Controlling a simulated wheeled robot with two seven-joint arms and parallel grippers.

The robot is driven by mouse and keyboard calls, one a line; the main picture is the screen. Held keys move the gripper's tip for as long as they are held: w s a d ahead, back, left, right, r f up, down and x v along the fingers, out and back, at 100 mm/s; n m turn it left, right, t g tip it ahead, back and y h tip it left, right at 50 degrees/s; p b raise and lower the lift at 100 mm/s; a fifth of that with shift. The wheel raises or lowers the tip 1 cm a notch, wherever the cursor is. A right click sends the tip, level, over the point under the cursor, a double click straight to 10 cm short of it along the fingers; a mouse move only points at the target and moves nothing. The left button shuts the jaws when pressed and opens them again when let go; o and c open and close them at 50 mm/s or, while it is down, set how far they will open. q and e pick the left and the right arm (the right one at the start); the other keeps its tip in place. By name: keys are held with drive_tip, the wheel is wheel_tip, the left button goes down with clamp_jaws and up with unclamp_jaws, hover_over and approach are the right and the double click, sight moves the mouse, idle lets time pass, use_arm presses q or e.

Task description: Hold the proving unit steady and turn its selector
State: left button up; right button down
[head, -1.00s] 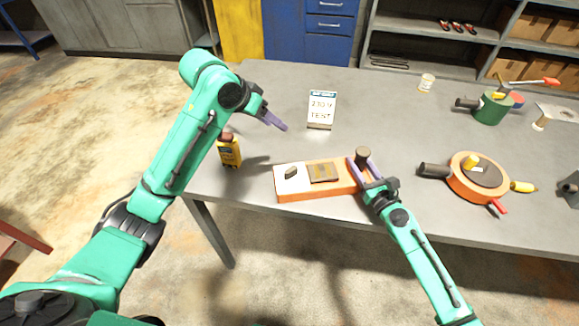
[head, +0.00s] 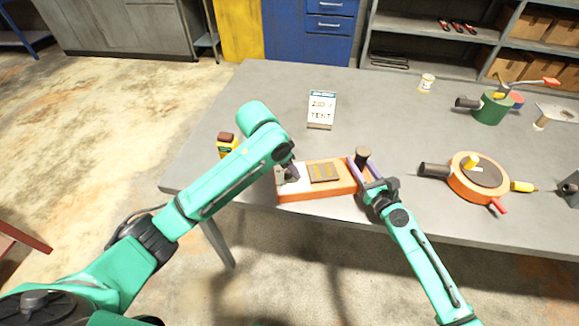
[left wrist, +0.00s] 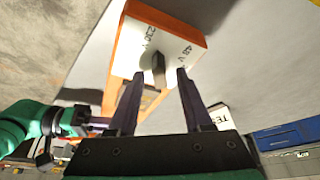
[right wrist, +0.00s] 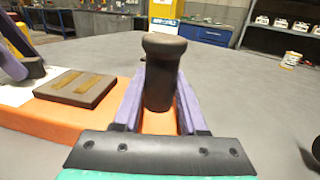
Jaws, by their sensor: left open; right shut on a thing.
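The proving unit (head: 345,190) is an orange block near the table's front edge, with a white panel, a dark plate and an upright dark post (head: 362,153). In the left wrist view, the white panel (left wrist: 180,32) carries the marks 230 V and 48 V. The black selector (left wrist: 158,68) stands on it. My left gripper (left wrist: 160,76) is open, with a fingertip on each side of the selector; contact cannot be told. In the head view my left arm partly hides the selector. My right gripper (right wrist: 160,100) is shut on the post, which shows between its fingers.
A card (head: 321,110) reading as a 230 V test stands behind the unit. A yellow-and-black device (head: 227,146), partly hidden by my left arm, stands to the left. A round orange device (head: 470,190) with handles stands to the right. The table between card and unit is clear.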

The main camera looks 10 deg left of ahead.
use_arm(q)
clamp_jaws()
drive_tip(key=m+g+h, duration=0.1)
drive_tip(key=m, duration=0.3)
drive_tip(key=shift+w+a, duration=0.1)
drive_tip(key=shift+m+g+h, duration=0.3)
drive_tip(key=shift+m+g, duration=0.4)
drive_tip(key=shift+m, duration=1.1)
drive_tip(key=shift+w, duration=0.1)
unclamp_jaws()
